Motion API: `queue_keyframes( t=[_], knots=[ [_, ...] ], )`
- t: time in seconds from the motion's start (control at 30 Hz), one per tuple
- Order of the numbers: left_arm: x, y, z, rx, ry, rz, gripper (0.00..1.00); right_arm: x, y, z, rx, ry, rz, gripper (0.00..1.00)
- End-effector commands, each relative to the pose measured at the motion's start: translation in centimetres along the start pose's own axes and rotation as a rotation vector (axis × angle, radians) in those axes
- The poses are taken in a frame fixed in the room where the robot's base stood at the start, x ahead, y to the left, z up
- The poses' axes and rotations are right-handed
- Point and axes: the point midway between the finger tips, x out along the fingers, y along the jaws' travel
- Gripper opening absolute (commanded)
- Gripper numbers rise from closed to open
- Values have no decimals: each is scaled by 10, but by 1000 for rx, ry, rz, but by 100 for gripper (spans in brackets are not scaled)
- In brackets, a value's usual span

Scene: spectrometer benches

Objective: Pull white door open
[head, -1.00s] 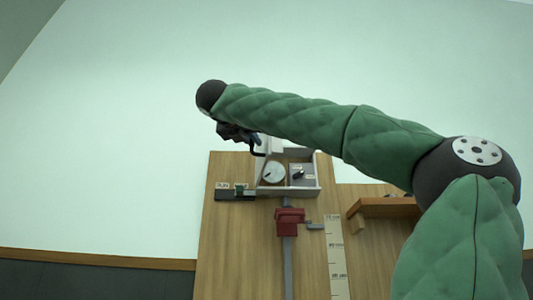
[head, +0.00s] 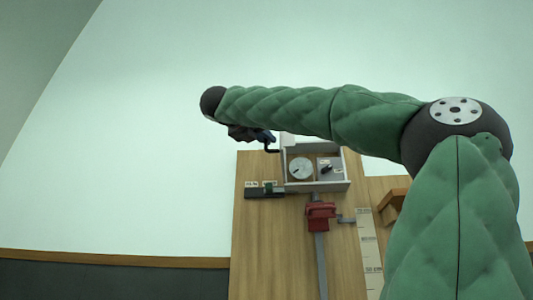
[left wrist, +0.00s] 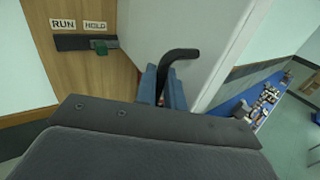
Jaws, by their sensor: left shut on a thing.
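The white door (left wrist: 190,35) stands open on a shallow white box (head: 347,187) on the wooden board. In the head view only a small part of the door (head: 288,137) shows, behind my arm. A black bent handle (left wrist: 180,54) sticks out from the door. My left gripper (left wrist: 163,90) is shut on the handle, its blue fingers on either side of it. In the head view the gripper (head: 255,135) is dark and partly hidden under my green arm, left of the box. My right gripper is not in view.
The open box shows a round dial (head: 301,168) and a grey panel with a black knob (head: 325,166). A RUN/HOLD slider with a green knob (left wrist: 100,48) sits beside the door. A red clamp (head: 320,216) on a grey rail is below. A blue bench (left wrist: 238,100) lies to the right.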

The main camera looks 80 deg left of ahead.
Motion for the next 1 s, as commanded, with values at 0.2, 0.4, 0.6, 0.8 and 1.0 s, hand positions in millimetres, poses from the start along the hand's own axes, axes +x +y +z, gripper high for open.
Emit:
queue_keyframes(
  t=[0.2, 0.4, 0.6, 0.8, 1.0],
  knots=[
    [0, 0, 0, 0, 0, 0, 26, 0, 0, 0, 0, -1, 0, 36],
    [0, 0, 0, 0, 0, 0, 26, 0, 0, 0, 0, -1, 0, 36],
    [-9, 0, 0, 0, -2, 0, 26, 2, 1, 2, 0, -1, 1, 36],
    [-35, 0, -1, -1, -2, 0, 26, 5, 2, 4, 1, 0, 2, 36],
    [-65, 0, -1, 0, -2, 0, 26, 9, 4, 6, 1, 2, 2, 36]
  ],
)
